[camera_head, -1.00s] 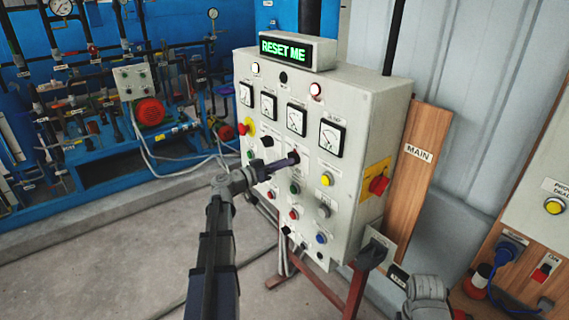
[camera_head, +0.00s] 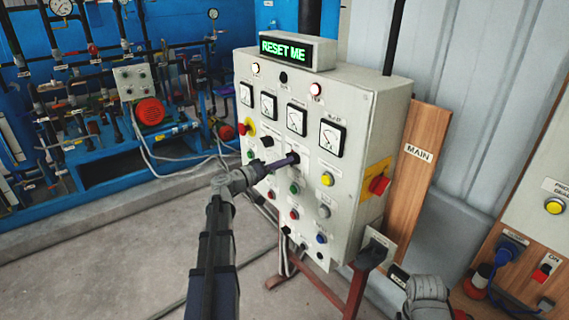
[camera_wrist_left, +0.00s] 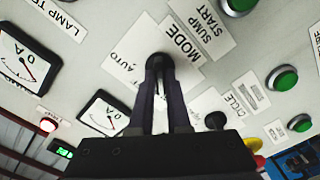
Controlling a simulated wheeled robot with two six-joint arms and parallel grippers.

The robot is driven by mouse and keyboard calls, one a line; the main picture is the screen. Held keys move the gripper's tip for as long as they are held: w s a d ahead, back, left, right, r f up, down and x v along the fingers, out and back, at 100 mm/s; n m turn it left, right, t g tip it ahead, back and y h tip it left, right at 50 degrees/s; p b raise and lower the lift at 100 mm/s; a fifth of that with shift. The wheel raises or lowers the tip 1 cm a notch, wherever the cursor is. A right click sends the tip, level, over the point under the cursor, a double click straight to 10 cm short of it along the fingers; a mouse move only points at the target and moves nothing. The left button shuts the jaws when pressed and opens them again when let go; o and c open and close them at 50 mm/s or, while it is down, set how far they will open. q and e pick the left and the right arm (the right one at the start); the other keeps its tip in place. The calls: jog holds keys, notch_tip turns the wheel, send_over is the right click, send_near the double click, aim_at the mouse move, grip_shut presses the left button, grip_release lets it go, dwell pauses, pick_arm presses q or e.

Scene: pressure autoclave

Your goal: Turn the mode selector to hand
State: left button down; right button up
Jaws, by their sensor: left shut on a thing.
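The mode selector (camera_wrist_left: 158,62) is a small dark knob on the grey control panel (camera_head: 370,115). Its label reads MODE, with AUTO printed beside it, in the left wrist view. My left gripper (camera_wrist_left: 160,75) is shut on the knob, its two dark fingers on either side of it. In the head view my left gripper (camera_head: 290,159) reaches the panel below the row of meters. The fingers cover most of the knob, so which position it points to cannot be told. My right gripper is not visible; only a grey part of my right arm shows at lower right.
Green buttons (camera_wrist_left: 283,78) and another dark knob (camera_wrist_left: 215,120) lie close to the fingers. A red emergency button (camera_head: 243,128) is at the panel's left, and a red rotary switch (camera_head: 379,185) is on its right side. A green display (camera_head: 284,51) reads RESET ME.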

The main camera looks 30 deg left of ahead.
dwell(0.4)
pick_arm(q)
jog(key=c, duration=0.9)
grip_release()
jog(key=shift+v, duration=3.95)
